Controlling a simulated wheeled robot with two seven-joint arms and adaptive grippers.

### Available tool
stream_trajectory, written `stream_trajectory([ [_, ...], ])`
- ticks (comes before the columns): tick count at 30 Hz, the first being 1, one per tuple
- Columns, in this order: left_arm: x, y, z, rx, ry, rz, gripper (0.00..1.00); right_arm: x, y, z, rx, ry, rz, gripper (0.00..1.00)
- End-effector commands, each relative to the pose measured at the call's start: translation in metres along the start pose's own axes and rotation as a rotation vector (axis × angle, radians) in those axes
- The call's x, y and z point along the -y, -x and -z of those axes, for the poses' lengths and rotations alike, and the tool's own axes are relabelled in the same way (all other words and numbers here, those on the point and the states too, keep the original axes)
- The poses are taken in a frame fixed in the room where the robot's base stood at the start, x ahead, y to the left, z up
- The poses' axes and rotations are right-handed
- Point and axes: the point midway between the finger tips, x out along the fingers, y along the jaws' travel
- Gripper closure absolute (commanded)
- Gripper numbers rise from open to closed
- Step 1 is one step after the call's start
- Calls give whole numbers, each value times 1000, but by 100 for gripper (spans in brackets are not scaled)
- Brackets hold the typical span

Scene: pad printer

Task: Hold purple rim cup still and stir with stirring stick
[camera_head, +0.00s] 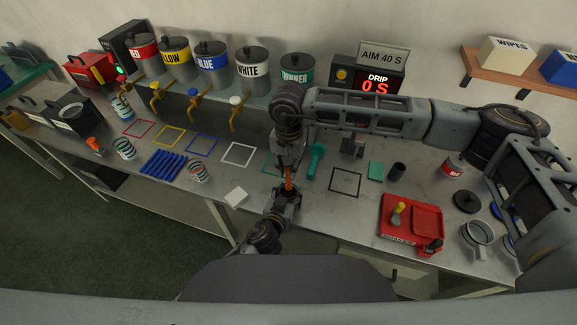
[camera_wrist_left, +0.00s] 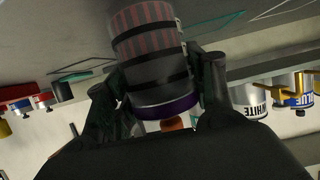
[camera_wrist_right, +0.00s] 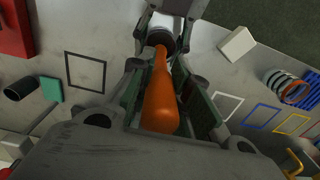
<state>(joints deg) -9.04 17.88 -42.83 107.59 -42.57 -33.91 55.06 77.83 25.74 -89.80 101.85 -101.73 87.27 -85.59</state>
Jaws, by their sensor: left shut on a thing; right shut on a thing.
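The purple rim cup (camera_wrist_left: 150,50) shows in the left wrist view, striped pinkish and grey with dark bands and a purple rim (camera_wrist_left: 165,107). My left gripper (camera_wrist_left: 165,85) is shut around its sides. The orange stirring stick (camera_wrist_right: 160,90) shows in the right wrist view, between the fingers of my right gripper (camera_wrist_right: 165,95), which is shut on it. In the head view the stick (camera_head: 288,180) points down from my right gripper (camera_head: 289,165) toward my left gripper (camera_head: 285,198). The cup is mostly hidden there. The stick's lower end is hidden at the cup's mouth.
A white block (camera_head: 236,198) lies left of the grippers. A teal-handled tool (camera_head: 316,157) and a black square outline (camera_head: 345,181) are to the right. A red tray (camera_head: 412,225) stands further right. Ink canisters (camera_head: 252,68) line the back. A timer (camera_head: 376,86) reads 0 S.

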Motion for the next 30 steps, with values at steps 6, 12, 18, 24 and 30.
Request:
stream_trajectory([
  [6, 0, 0, 0, 0, 0, 0, 73, 0, 0, 0, 0, 0, 0, 100],
  [12, 0, 0, 0, 0, 0, 0, 73, 0, 2, 0, 0, 0, 1, 100],
  [18, 0, 0, 0, 0, 0, 0, 73, 0, 13, 0, -1, 0, 1, 100],
  [24, 0, 0, 0, 0, 0, 0, 73, 0, 25, 0, -1, 0, 1, 100],
  [30, 0, 0, 0, 0, 0, 0, 73, 0, 37, 0, -1, 0, 1, 100],
])
